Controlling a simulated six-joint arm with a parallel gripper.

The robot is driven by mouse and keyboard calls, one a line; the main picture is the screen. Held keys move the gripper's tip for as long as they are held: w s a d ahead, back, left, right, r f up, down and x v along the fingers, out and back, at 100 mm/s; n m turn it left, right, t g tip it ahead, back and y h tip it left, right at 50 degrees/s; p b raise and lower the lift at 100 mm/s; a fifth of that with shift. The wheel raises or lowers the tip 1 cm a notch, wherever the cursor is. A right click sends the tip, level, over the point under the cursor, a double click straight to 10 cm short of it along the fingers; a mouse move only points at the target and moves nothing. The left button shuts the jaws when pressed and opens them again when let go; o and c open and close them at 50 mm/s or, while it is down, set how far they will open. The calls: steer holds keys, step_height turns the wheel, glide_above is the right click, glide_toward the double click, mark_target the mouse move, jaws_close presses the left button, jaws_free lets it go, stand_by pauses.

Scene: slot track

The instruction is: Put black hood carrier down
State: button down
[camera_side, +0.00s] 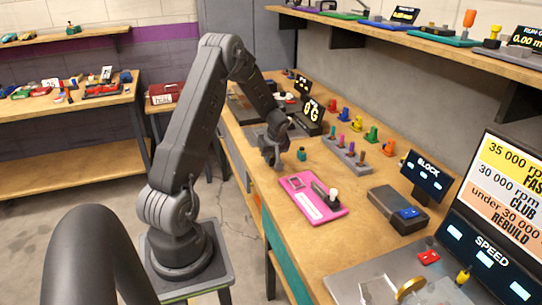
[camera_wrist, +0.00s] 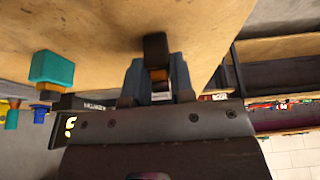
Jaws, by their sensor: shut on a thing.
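My gripper (camera_side: 274,152) is over the near edge of the wooden bench in the side view, beside a small teal piece (camera_side: 301,155). In the wrist view my gripper (camera_wrist: 158,76) is shut on the black hood carrier (camera_wrist: 155,47), a small dark block with an orange-brown part between the fingers. I cannot make the carrier out clearly from the side, where the dark gripper hides it. Whether it touches the bench I cannot tell. The teal piece also shows at the left of the wrist view (camera_wrist: 52,68), apart from the fingers.
A pink tray (camera_side: 322,207) lies to the front right of my gripper. A grey rack with coloured pegs (camera_side: 346,153) and several coloured pieces stand behind it. A black display (camera_side: 312,113) stands further back.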

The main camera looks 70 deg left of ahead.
steer(key=c, duration=1)
jaws_free()
steer(key=shift+f, duration=0.1)
steer(key=w+d+r+m+t, duration=0.1)
steer(key=d+r+m, duration=0.3)
steer(key=d+r, duration=1.15)
steer(key=s+d+r+m+t+h, duration=0.1)
steer(key=s+d+r+m, duration=0.2)
steer(key=d, duration=0.5)
steer(key=s+d+r+m+t+h, duration=0.2)
steer(key=s+d+r+m, duration=0.1)
steer(key=s+d+m, duration=0.3)
steer(key=s+d+r+m+t+h, duration=0.1)
steer(key=s+d+m, duration=0.3)
steer(key=d, duration=0.6)
steer(key=shift+s+r+m+t, duration=0.15)
steer(key=shift+s+r+m, duration=0.1)
steer(key=shift+r, duration=0.2)
steer(key=shift+s+r+m+t, duration=0.15)
steer(key=shift+r+m, duration=0.1)
steer(key=shift+r, duration=0.2)
